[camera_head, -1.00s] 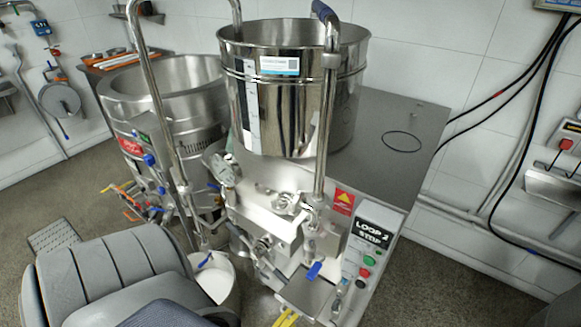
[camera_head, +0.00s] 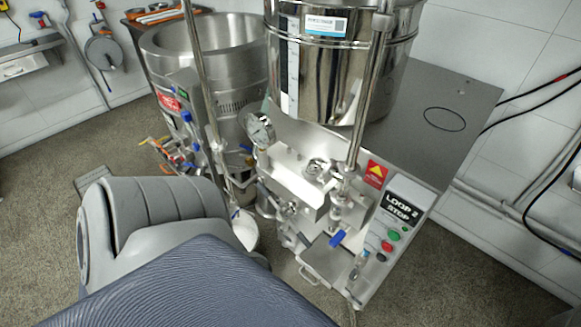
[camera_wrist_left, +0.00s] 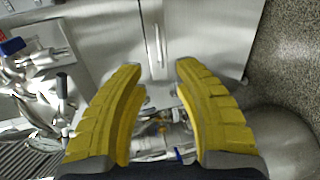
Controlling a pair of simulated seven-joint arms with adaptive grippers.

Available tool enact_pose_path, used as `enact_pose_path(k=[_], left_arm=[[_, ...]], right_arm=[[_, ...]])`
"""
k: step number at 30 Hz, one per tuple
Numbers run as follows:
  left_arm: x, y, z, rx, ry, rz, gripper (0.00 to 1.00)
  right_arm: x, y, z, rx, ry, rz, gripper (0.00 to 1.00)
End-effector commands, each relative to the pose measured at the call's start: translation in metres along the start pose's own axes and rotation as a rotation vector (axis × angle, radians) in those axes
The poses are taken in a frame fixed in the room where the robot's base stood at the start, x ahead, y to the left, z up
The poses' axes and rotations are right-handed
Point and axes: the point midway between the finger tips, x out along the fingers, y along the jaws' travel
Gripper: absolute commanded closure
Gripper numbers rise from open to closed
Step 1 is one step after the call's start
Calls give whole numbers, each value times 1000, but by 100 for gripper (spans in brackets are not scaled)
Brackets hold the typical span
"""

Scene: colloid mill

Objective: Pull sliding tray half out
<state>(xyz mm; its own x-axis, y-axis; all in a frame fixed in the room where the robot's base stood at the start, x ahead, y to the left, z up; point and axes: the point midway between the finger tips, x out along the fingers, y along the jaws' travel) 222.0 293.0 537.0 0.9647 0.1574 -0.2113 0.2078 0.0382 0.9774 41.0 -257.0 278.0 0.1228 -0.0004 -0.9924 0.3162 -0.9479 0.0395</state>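A flat steel tray (camera_head: 328,257) sticks out low at the front of the colloid mill (camera_head: 300,185), below a blue-handled valve (camera_head: 338,237). A small loop handle (camera_head: 309,276) shows at its front edge. How far the tray is out is hard to tell. My left gripper (camera_wrist_left: 162,68) shows in the left wrist view, its two yellow fingers apart with nothing held between them. A steel panel with a thin upright bar handle (camera_wrist_left: 157,46) lies beyond the fingertips. In the head view my left gripper is out of sight. My right gripper is in neither view.
The control panel with red and green buttons (camera_head: 388,246) stands right of the tray. A white bucket (camera_head: 246,232) and a second steel vessel (camera_head: 205,70) stand to the left. Speckled floor (camera_head: 440,290) is clear at front right.

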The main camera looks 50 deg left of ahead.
Motion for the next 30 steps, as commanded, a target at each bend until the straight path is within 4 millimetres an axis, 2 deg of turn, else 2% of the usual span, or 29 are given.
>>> enact_pose_path(k=[8, 9, 11, 16, 20, 26, 30], left_arm=[[-2, 0, 0, 0, 0, 0, 69], [-2, 0, 0, 0, 0, 0, 66], [-4, 0, 0, 1, -1, 0, 69], [-34, 1, 0, 1, -4, 0, 69], [-45, 2, 0, -1, 0, -1, 69], [-29, 2, 0, 0, 1, 1, 69], [-6, 2, 0, 1, 2, 2, 69]], right_arm=[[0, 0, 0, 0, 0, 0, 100], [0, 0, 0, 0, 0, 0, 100], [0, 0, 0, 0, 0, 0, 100], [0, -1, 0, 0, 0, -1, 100], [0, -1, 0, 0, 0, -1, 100], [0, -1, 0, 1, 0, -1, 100], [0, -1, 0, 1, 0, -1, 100]])
